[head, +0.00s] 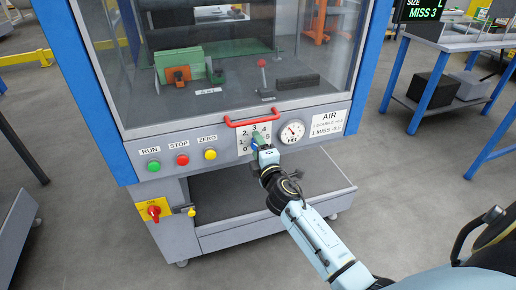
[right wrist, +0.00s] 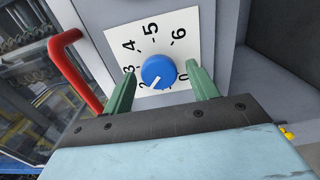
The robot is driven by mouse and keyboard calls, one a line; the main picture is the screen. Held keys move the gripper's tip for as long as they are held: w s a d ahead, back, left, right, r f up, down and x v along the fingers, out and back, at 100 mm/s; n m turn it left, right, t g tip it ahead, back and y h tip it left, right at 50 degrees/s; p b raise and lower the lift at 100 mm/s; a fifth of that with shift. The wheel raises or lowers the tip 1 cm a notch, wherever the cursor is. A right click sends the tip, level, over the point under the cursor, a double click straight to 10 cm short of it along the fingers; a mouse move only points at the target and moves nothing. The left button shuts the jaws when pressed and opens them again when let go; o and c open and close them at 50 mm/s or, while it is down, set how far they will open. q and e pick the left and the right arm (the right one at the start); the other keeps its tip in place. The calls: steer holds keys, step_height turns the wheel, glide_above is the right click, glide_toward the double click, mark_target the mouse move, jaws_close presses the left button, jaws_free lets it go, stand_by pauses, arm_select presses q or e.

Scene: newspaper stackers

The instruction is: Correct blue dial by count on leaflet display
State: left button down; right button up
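The blue dial (right wrist: 158,72) sits on a white number plate (right wrist: 172,25) in the right wrist view. Its white mark points to the lower left, close to a partly hidden figure that looks like 2. My right gripper (right wrist: 160,76) is open, one green finger on each side of the dial, with gaps showing. In the head view my right gripper (head: 257,143) covers most of the dial in front of the plate (head: 243,131). The display (head: 423,12) at the top right reads "MISS 3"; its upper line is cut off. My left gripper is not in view.
A red handle (head: 251,122) is just above the plate, and a gauge (head: 292,132) is right of it. An AIR card (head: 328,124) lists DOUBLE and MISS corrections, signs hard to read. Green, red and yellow buttons (head: 182,160) are left. A red switch (head: 154,211) is below.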

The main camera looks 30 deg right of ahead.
steer(key=shift+s, duration=0.1)
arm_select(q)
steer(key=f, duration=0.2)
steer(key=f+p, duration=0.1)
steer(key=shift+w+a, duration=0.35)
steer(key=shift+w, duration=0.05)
arm_select(e)
steer(key=v, duration=1.3)
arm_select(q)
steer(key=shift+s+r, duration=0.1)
arm_select(e)
steer(key=shift+s+a, duration=0.1)
